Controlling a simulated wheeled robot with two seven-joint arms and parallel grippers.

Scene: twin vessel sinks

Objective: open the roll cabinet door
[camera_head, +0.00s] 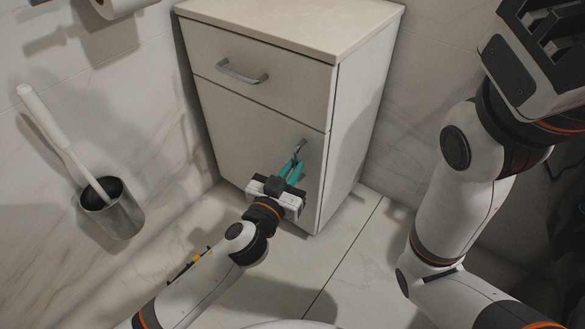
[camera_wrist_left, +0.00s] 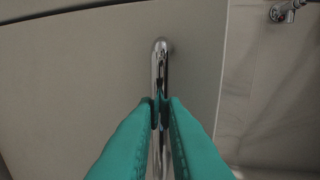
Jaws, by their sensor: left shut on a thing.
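The roll cabinet (camera_head: 261,125) is a white unit with a drawer on top and a door (camera_head: 235,130) below. The door looks flush with the cabinet front, with no visible gap. My left gripper (camera_head: 294,165), with teal fingers, is at the door's right side, shut on the upright metal door handle (camera_head: 301,145). In the left wrist view the chrome handle (camera_wrist_left: 161,60) runs between the two teal fingertips (camera_wrist_left: 162,104).
The drawer has a curved handle (camera_head: 241,73) above the door. A toilet brush in a metal holder (camera_head: 113,211) hangs by the left wall. A paper roll (camera_head: 118,5) is at the top left. Tiled floor (camera_head: 345,262) is clear in front and right of the cabinet.

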